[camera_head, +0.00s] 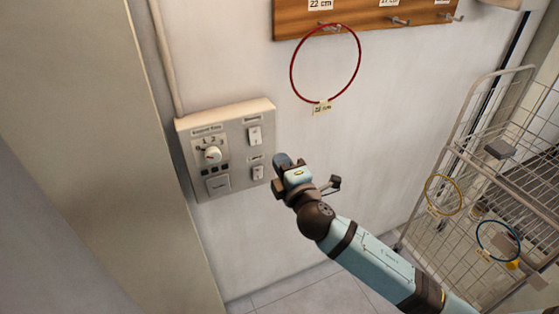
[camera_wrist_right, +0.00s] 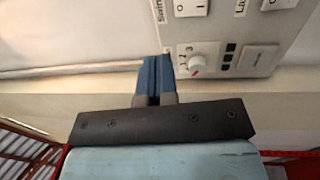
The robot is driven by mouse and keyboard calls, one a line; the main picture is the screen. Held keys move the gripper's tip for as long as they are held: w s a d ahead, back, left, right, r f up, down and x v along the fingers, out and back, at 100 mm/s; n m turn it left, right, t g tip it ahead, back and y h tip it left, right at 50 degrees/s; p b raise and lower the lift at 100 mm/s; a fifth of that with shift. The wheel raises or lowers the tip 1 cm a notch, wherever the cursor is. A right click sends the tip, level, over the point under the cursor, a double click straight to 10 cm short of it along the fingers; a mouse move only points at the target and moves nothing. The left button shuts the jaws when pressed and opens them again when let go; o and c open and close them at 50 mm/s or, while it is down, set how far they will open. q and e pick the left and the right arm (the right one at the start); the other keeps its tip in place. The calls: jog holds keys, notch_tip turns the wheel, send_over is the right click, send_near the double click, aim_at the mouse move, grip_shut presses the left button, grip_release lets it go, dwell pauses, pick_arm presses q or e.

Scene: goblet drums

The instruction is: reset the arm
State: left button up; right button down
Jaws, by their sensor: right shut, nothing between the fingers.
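My right gripper (camera_head: 281,161) is in front of the wall, by the right edge of a beige control panel (camera_head: 236,142). In the right wrist view its blue fingers (camera_wrist_right: 154,66) are together with nothing between them. The panel also shows there (camera_wrist_right: 222,48), with the dial (camera_wrist_right: 196,63) to the right of the fingertips. In the head view the dial (camera_head: 212,155) is left of the two white rocker switches (camera_head: 254,135). I cannot tell whether the fingertips touch the panel. My left gripper is not in view.
A red hoop (camera_head: 293,75) hangs from a wooden peg rail (camera_head: 355,18) above the gripper. A wire cage trolley (camera_head: 455,150) with a yellow hoop (camera_head: 428,191) and a blue hoop (camera_head: 478,232) stands at the right. A pillar (camera_head: 110,130) is at the left.

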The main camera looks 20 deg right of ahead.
jog(key=s+a+f+m+g+y+p, duration=0.1)
jog(key=s+a+f+m+g+y, duration=0.1)
jog(key=s+f+m+g, duration=0.6)
jog(key=s+f+m, duration=0.7)
jog(key=s+f, duration=1.1)
jog(key=f, duration=0.1)
jog(key=shift+f+y, duration=0.3)
jog(key=shift+f, duration=0.1)
jog(key=shift+w, duration=0.1)
